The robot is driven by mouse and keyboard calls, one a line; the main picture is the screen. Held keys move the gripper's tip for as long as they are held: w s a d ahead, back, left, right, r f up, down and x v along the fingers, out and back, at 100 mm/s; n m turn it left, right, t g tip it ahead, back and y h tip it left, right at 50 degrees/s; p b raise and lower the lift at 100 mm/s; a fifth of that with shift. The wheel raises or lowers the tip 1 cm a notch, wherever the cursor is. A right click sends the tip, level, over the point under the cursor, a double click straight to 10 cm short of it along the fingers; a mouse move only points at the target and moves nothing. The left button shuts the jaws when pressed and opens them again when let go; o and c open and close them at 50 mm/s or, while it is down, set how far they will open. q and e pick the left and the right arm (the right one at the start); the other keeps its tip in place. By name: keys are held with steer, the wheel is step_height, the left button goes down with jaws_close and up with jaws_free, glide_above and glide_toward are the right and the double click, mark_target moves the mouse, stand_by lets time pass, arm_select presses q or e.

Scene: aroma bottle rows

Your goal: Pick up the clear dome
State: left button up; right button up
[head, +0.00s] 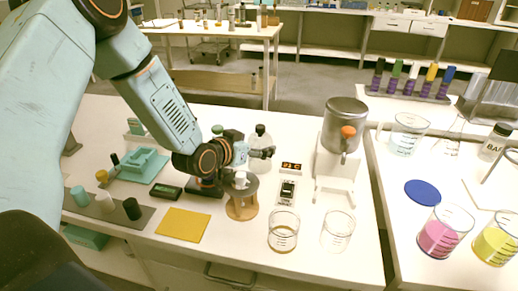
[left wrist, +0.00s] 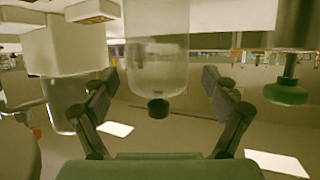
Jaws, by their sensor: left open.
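The clear dome (head: 262,165) stands upright on the white table in the head view, partly hidden behind my left gripper (head: 256,148). In the left wrist view the dome (left wrist: 157,45) appears upside down, its dark knob (left wrist: 158,109) pointing down in the picture. There my left gripper (left wrist: 161,78) is open, with a finger on each side of the dome and a visible gap to both. The fingers do not appear to touch it. My right gripper is in neither view.
A round wooden stand (head: 242,208) is just in front of my left gripper. A silver tank (head: 345,125) on a white stand is to the right. Two glass beakers (head: 284,232) (head: 338,231) stand near the front edge. A yellow mat (head: 183,224) lies at front left.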

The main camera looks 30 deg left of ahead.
arm_select(q)
steer(key=shift+w+d+f, duration=0.3)
steer(key=shift+w+d, duration=0.15)
steer(key=shift+w, duration=0.5)
steer(key=shift+a+f, duration=0.1)
steer(key=shift+a, duration=0.25)
steer(key=shift+d, duration=0.25)
steer(key=c, duration=0.4)
steer(key=shift+a, duration=0.15)
steer(key=c, duration=0.9)
steer(key=shift+o, duration=0.2)
